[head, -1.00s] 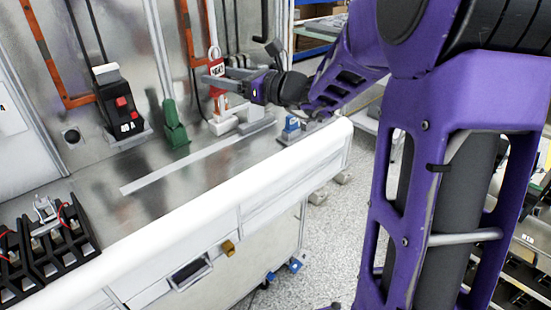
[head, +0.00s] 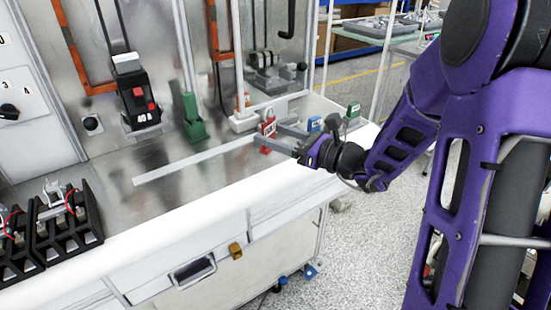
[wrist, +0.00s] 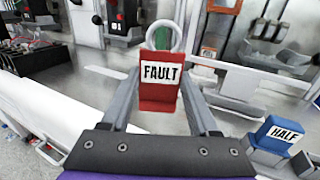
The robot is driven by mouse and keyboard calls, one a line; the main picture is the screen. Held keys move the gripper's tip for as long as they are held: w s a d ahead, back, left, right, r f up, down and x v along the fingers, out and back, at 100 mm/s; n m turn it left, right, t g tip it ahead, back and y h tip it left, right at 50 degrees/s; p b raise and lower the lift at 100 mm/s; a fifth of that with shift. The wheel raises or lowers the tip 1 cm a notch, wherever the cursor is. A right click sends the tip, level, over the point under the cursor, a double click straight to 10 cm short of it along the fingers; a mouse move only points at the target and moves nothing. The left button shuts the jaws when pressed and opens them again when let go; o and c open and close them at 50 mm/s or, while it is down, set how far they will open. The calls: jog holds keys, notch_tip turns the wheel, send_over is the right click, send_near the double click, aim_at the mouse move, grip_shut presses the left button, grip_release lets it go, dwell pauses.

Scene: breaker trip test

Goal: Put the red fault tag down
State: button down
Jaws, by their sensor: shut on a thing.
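The red fault tag (wrist: 159,90) has a white label reading FAULT and a pale ring at its top. It is upright between the two fingers of my gripper (wrist: 165,100) in the wrist view. In the head view the tag (head: 267,127) shows at the tips of my gripper (head: 274,137), near the right end of the metal bench top (head: 160,165). My gripper is shut on it. I cannot tell whether the tag's lower edge touches the bench.
A blue block labelled HALF (wrist: 277,136) stands close to the right of my gripper. A green block (head: 353,109) is farther right. A black breaker with red buttons (head: 139,100) and a green part (head: 194,118) stand left.

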jog(key=shift+f+b, duration=0.55)
jog(key=shift+f, duration=2.1)
jog(key=shift+c, duration=0.7)
grip_release()
jog(key=shift+r, duration=0.2)
jog(key=v, duration=1.2)
jog(key=shift+p, duration=0.45)
jog(key=shift+f, duration=0.2)
